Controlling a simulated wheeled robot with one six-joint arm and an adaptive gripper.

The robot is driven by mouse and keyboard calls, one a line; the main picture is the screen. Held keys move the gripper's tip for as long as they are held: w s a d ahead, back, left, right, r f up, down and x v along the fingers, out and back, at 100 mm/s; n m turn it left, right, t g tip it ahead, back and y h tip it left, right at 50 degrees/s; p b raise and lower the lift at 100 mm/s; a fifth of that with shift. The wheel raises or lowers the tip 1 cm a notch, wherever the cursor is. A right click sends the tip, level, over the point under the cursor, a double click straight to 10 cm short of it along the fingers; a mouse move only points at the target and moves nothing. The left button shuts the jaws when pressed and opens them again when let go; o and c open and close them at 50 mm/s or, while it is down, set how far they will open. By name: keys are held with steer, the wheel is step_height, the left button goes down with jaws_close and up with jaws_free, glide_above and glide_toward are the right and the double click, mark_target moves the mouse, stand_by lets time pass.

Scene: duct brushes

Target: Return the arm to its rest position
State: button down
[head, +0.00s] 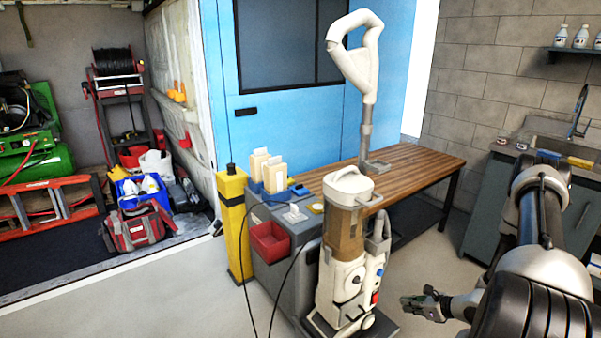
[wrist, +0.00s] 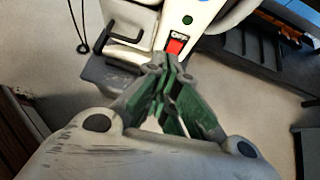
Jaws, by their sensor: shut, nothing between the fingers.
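My gripper (head: 426,303) is at the lower right of the head view, low over the floor and to the right of the white vacuum's base. It is shut and empty. In the wrist view its green-padded fingers (wrist: 168,82) meet at the tips, in front of the vacuum and its red switch (wrist: 176,46). A gap to the vacuum shows in the head view. My arm (head: 540,230) comes in from the right edge and is bent downward.
The white upright vacuum (head: 349,280) stands before a wooden-topped bench (head: 420,160). A black cord hangs at its left. A red bin (head: 270,242) and yellow post (head: 238,220) stand left. A sink counter (head: 490,205) stands right. Floor is clear at front left.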

steer(key=s+a+r+n+g+y, duration=0.45)
steer(key=s+r+n, duration=0.35)
steer(key=s+r, duration=0.25)
steer(key=s+r+n+h, duration=0.3)
steer(key=r+n, duration=0.4)
steer(key=r, duration=0.8)
steer(key=s+a+r+n+h, duration=0.1)
steer(key=s+r+n+h, duration=0.3)
steer(key=r, duration=1.1)
steer(key=s+a+r+n+h, duration=0.1)
steer(key=s+r+n+h, duration=0.2)
steer(key=r+n, duration=0.7)
step_height(320, 180, up, 5)
steer(key=s, duration=0.2)
steer(key=shift+s+h, duration=0.3)
steer(key=shift+h, duration=0.05)
